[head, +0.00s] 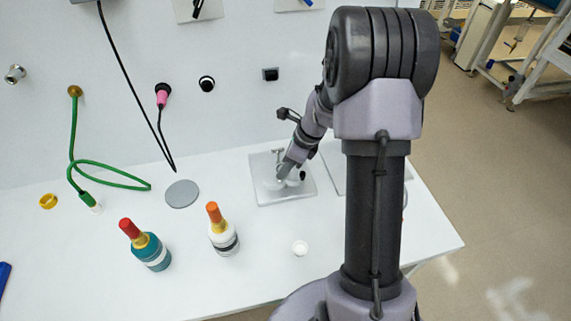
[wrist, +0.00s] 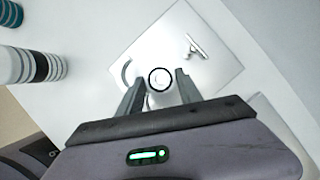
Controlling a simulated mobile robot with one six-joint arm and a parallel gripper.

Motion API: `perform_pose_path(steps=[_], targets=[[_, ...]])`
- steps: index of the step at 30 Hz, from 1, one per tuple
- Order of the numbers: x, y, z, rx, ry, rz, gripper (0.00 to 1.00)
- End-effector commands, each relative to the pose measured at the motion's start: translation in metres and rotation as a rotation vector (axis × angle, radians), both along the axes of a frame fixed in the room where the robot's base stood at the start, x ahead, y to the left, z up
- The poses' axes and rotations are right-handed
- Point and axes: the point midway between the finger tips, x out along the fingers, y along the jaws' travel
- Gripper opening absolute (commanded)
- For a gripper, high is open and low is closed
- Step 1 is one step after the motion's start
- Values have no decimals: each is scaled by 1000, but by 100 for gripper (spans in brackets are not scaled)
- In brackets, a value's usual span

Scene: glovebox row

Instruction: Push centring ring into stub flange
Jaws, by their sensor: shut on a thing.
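My gripper (wrist: 160,76) is over a pale square plate (wrist: 150,48), with one finger on each side of a small dark-rimmed ring (wrist: 160,68), which I take as the centring ring. My gripper is shut on it. A pale round shape shows inside the ring; I cannot tell whether it is the stub flange below, or whether the ring touches it. In the head view my gripper (head: 286,170) reaches down over the plate (head: 265,193), and the arm hides the ring there.
A T-shaped metal piece (wrist: 197,47) and a grey curved piece (wrist: 127,72) are on the plate.

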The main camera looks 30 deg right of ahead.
Motion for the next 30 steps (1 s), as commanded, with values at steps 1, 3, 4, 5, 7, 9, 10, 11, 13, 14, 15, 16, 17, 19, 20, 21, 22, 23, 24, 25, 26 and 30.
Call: perform_pose_path(steps=[1, 3, 4, 5, 7, 9, 10, 11, 13, 14, 15, 16, 17, 19, 20, 21, 22, 23, 24, 25, 26, 30], targets=[[0, 0, 4, 0, 0, 0, 0], [0, 0, 9, 0, 0, 0, 0], [0, 0, 10, 0, 0, 0, 0], [0, 0, 12, 0, 0, 0, 0], [0, 0, 13, 0, 0, 0, 0], [0, 0, 12, 0, 0, 0, 0], [0, 0, 12, 0, 0, 0, 0], [0, 0, 11, 0, 0, 0, 0], [0, 0, 11, 0, 0, 0, 0], [0, 0, 11, -1, -1, 0, 0], [0, 0, 11, -1, -1, 0, 0], [0, 0, 11, -1, -1, 0, 0], [0, 0, 11, -1, -1, 0, 0], [0, 0, 11, -1, -1, 0, 0], [0, 0, 12, 0, 0, 0, 0], [0, 0, 12, 0, 0, 0, 0], [0, 0, 12, 0, 0, 0, 0], [0, 0, 12, -1, -1, 0, 0], [0, 0, 11, -1, -1, 0, 0], [0, 0, 11, -1, -1, 0, 0], [0, 0, 11, -1, -1, 0, 0], [0, 0, 11, -1, -1, 0, 0]])
